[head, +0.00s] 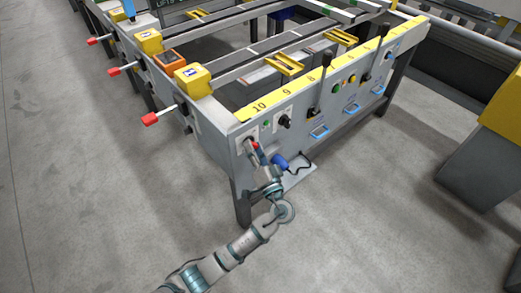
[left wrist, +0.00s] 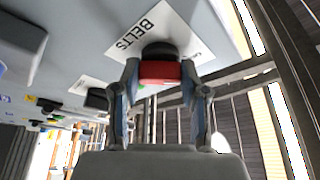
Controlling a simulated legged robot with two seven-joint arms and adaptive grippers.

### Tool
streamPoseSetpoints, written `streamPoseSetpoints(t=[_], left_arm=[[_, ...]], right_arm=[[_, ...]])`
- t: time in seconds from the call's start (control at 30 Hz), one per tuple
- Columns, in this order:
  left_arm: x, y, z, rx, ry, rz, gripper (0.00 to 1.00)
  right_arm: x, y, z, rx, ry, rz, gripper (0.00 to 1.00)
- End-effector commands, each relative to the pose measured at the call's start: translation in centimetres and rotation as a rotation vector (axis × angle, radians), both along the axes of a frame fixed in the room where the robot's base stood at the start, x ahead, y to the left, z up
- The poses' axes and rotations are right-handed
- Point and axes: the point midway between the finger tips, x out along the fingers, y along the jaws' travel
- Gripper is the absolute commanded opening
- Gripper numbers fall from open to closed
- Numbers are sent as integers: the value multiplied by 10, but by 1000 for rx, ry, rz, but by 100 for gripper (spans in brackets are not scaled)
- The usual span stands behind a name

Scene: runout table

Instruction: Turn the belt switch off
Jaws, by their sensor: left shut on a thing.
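The belt switch has a red handle (left wrist: 160,71) on a dark round base (left wrist: 159,49), on a white plate (left wrist: 125,43) lettered "BELTS". In the left wrist view, my left gripper (left wrist: 160,82) is shut on the red handle, one finger on each side. In the head view, my left gripper (head: 258,155) is at the near left end of the table's front panel (head: 242,150). The switch is mostly hidden there by the gripper. My right gripper is in neither view.
A green button (head: 266,124) and a black knob (head: 284,121) sit close right of the gripper on the panel. A blue connector (head: 280,162) is below. Black levers (head: 324,75) rise farther right. Red-tipped handles (head: 150,119) stick out on the left side.

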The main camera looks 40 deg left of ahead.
Motion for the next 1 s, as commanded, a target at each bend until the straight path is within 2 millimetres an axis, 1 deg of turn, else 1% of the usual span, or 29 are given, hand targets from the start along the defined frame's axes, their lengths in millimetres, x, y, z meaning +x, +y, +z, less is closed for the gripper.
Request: streamPoseSetpoints(t=[0.03,0.27,0.53,0.57,0.6,0.63,0.67,0.93,1.0], left_arm=[[1,-3,-13,-10,9,-7,9],[1,-3,-10,-11,-9,-6,9],[1,-2,-9,-11,-11,-6,9],[1,-2,-9,-11,-11,-6,48],[1,-2,-9,-11,-11,-6,58],[1,-2,-8,-10,-11,-5,66],[1,-2,-8,-10,-12,-5,69],[-1,-1,-2,-6,-21,-2,69],[-2,-3,-3,-5,-21,-2,69]], right_arm=[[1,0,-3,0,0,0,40],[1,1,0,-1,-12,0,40],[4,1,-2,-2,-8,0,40],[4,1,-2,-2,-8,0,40],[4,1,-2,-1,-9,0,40],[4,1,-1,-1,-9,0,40],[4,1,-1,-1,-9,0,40],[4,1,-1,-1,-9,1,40],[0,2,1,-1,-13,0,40]])
